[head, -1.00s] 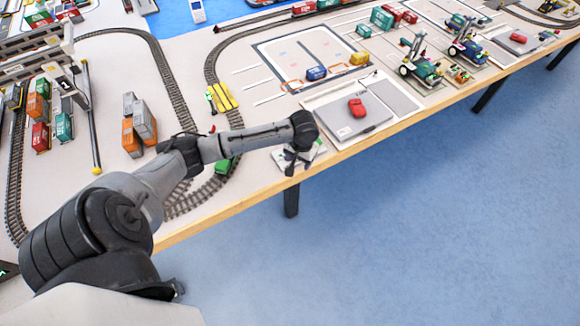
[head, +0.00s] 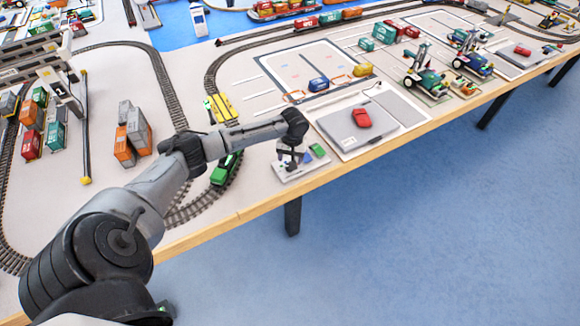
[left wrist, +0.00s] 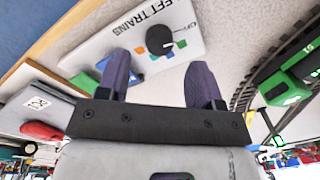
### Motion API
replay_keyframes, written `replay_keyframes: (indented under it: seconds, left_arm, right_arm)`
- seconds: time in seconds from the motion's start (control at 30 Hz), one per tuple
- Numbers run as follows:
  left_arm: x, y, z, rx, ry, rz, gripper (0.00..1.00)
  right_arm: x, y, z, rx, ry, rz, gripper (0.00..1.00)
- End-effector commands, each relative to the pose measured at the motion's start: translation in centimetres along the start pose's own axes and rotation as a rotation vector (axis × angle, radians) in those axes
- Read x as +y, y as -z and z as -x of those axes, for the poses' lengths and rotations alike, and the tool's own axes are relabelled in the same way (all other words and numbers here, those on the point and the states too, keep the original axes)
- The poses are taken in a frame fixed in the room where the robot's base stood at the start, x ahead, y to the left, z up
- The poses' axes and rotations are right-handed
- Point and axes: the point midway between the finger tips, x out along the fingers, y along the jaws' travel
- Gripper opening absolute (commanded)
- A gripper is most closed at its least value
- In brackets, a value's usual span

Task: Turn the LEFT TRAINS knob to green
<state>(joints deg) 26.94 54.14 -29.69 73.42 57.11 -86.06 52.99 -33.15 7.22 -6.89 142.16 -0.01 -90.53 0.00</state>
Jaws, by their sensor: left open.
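The LEFT TRAINS panel (left wrist: 207,33) is a pale plate with black lettering in the left wrist view. Its round black knob (left wrist: 159,40) has an OFF label and coloured squares around it, among them orange, green and blue. In the head view the panel (head: 290,176) lies near the table's front edge, and my arm and gripper partly cover it. My left gripper (left wrist: 160,84) is open, with its two dark fingers apart and nothing between them. The fingertips point towards the knob and appear apart from it. It also shows over the panel in the head view (head: 289,161). My right gripper is not in view.
A green locomotive (head: 225,169) stands on the curved track left of the panel. A grey pad with a red car (head: 362,118) lies to the right. Orange and grey containers (head: 132,137) stand further left. The blue floor is open in front of the table.

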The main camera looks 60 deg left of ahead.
Motion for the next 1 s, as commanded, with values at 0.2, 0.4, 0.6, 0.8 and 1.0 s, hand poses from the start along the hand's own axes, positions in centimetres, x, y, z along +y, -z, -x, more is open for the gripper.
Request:
replay_keyframes:
  seconds: [0.2,0.4,0.6,0.8,1.0]
  left_arm:
    - [0.1,0.0,-3.2,-0.001,0.000,-0.001,0.60]
    - [0.0,0.0,-4.4,0.001,0.000,-0.001,0.60]
    - [0.0,0.0,-4.7,0.001,0.000,-0.001,0.60]
    - [0.0,0.0,-4.7,0.001,0.000,-0.002,0.59]
    - [0.0,0.0,-4.7,0.001,0.000,-0.002,0.40]
  right_arm:
    - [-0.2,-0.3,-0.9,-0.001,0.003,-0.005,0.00]
    - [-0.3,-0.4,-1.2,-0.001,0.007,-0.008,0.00]
    - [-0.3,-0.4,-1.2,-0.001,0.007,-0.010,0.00]
    - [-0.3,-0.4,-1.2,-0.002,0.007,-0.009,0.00]
    - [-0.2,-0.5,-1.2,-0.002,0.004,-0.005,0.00]
